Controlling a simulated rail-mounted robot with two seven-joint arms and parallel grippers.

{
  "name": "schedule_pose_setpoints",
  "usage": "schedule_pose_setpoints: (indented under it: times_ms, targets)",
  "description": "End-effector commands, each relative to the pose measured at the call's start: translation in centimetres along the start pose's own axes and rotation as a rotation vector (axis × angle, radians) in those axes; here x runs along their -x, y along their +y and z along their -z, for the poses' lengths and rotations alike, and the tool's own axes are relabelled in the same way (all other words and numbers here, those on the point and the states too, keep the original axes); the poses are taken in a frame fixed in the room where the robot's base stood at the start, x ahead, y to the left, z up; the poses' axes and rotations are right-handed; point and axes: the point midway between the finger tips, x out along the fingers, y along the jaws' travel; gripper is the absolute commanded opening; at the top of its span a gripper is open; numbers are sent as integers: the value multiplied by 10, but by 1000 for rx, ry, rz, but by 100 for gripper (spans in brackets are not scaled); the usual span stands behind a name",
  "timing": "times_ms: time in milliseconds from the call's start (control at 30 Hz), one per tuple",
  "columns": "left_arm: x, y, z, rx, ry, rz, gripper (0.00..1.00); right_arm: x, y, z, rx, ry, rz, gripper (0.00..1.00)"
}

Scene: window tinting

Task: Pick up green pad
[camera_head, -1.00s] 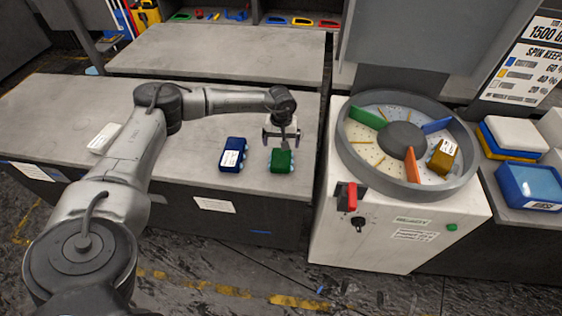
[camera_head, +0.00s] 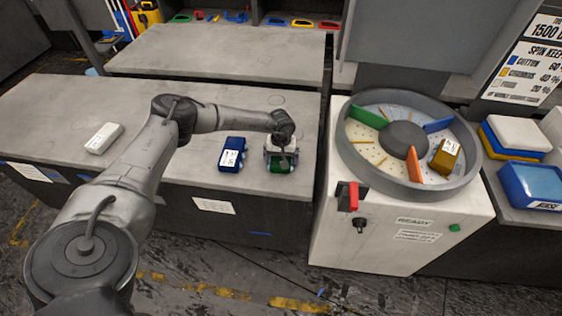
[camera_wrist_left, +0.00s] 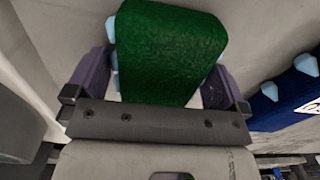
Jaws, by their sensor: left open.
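The green pad (camera_head: 281,168) lies on the grey bench near its front edge, mostly hidden under my left gripper (camera_head: 281,158) in the head view. In the left wrist view the green pad (camera_wrist_left: 168,50) fills the space between the two purple fingers of my left gripper (camera_wrist_left: 160,85). The fingers are open, one on each side of the pad. Light blue knobs show along the pad's side. My right gripper is not in view.
A blue pad (camera_head: 232,154) lies just left of the green pad, and a white block (camera_head: 104,138) lies farther left. The round spinner (camera_head: 349,166) with coloured dividers and a yellow pad (camera_head: 445,156) stands to the right. The bench between is clear.

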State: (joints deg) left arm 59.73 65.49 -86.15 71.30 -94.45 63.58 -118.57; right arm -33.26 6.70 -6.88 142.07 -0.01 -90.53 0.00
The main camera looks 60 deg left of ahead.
Motion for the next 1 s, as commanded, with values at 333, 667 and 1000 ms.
schedule_pose_setpoints:
  times_ms: [333,667,1000]
  targets:
    - [-1,0,0,1,1,-1,88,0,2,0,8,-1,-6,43]
    - [-1,0,0,1,1,0,57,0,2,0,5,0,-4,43]
    - [1,0,1,1,1,-1,48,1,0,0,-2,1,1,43]
